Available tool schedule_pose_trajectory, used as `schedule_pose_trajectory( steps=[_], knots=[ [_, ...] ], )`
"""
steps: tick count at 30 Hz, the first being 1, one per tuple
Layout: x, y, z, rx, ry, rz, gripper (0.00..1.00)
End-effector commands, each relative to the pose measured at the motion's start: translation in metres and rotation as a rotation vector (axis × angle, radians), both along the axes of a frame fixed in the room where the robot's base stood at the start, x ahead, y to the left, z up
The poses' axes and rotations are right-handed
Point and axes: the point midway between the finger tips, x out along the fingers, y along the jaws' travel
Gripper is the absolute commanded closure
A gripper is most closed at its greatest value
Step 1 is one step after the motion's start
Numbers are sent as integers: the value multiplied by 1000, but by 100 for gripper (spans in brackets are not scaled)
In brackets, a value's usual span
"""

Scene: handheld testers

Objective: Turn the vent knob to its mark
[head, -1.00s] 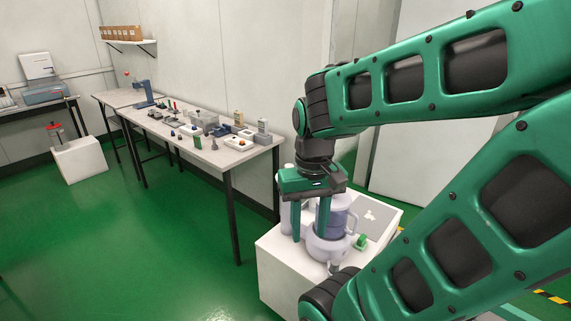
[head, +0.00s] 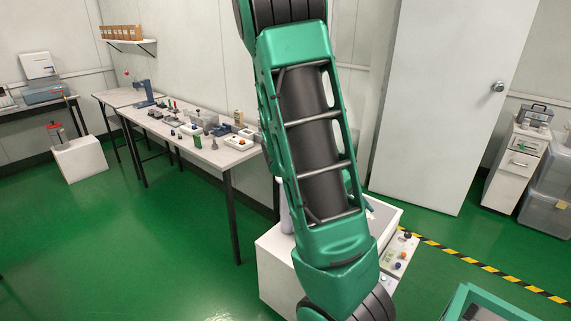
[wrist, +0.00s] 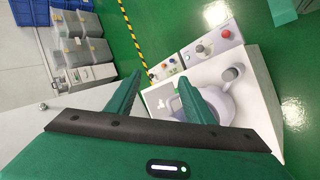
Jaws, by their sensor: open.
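My gripper (wrist: 158,82) is open and empty in the wrist view, its two green fingers apart. A pale rounded device (wrist: 218,102) stands on the white cabinet, partly behind the right finger. A grey round part (wrist: 233,73) shows on it. A light control box (wrist: 212,43) beside it carries a red knob (wrist: 225,33) and a dark dial. I cannot tell which of these is the vent knob, and no mark is readable. In the head view my arm hides the gripper and most of the device.
The white cabinet (head: 275,262) stands on the green floor. A small panel (head: 400,262) with coloured buttons is beside it. A long bench (head: 225,157) with several testers stands at left. Clear bins (wrist: 85,45) and a drawer unit (head: 515,165) stand beyond the striped floor tape.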

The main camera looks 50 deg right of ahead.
Motion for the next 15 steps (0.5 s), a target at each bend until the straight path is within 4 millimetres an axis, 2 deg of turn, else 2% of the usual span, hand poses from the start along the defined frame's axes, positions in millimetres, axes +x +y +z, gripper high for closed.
schedule_pose_trajectory(
  steps=[3, 8, 15],
  knots=[
    [-3, -32, 2, -121, 105, 57, 52],
    [1, -71, 17, -283, 243, 161, 52],
    [30, -113, 49, -509, 477, 375, 52]
  ],
)
